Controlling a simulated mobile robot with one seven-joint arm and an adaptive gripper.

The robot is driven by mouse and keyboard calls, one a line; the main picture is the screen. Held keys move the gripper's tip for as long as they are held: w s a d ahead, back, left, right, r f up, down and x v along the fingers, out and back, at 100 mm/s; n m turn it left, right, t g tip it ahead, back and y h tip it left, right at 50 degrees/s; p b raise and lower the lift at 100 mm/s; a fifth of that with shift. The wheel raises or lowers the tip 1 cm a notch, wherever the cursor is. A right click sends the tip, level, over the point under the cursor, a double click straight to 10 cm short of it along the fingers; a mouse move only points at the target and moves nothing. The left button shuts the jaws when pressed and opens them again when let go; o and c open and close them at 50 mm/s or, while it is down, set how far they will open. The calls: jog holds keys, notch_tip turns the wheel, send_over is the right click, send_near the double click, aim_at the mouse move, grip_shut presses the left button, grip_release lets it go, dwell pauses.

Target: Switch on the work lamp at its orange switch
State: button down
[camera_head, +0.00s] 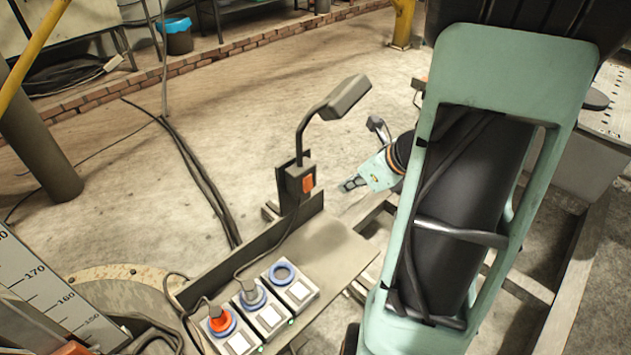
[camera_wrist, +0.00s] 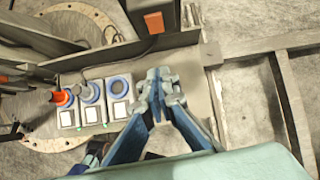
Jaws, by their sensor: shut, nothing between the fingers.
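The work lamp (camera_head: 343,98) stands at the far end of the bench, with a bent neck and a dark rectangular head. Its orange switch (camera_head: 308,183) sits on the box at the lamp's foot. The switch also shows in the wrist view (camera_wrist: 154,22), near the top. My gripper (camera_head: 347,185) is to the right of the switch in the head view, apart from it. In the wrist view my gripper (camera_wrist: 161,90) is shut and empty, with its fingertips below the switch in the picture. Whether the lamp is lit cannot be told.
Several square units with round sockets stand on the bench (camera_head: 335,250); an orange plug (camera_head: 219,320) and a grey plug (camera_head: 249,290) sit in two of them. A cable runs along the bench's raised back edge. A scale plate (camera_head: 45,290) stands at left.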

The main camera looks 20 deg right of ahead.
jog(key=b, duration=0.2)
send_near(310, 189)
jog(key=x, duration=0.6)
jog(key=shift+s+f+m, duration=0.15)
jog(key=shift+f+m, duration=0.15)
jog(key=shift+f, duration=0.15)
jog(key=shift+d, duration=0.1)
jog(key=b, duration=0.3)
jog(key=f+t+b, duration=0.1)
jog(key=b, duration=0.2)
jog(key=shift+w, duration=0.3)
jog(key=shift+w+a+r+t+y+b, duration=0.1)
jog(key=shift+a+r+t+y+b, duration=0.15)
jog(key=shift+b, duration=0.25)
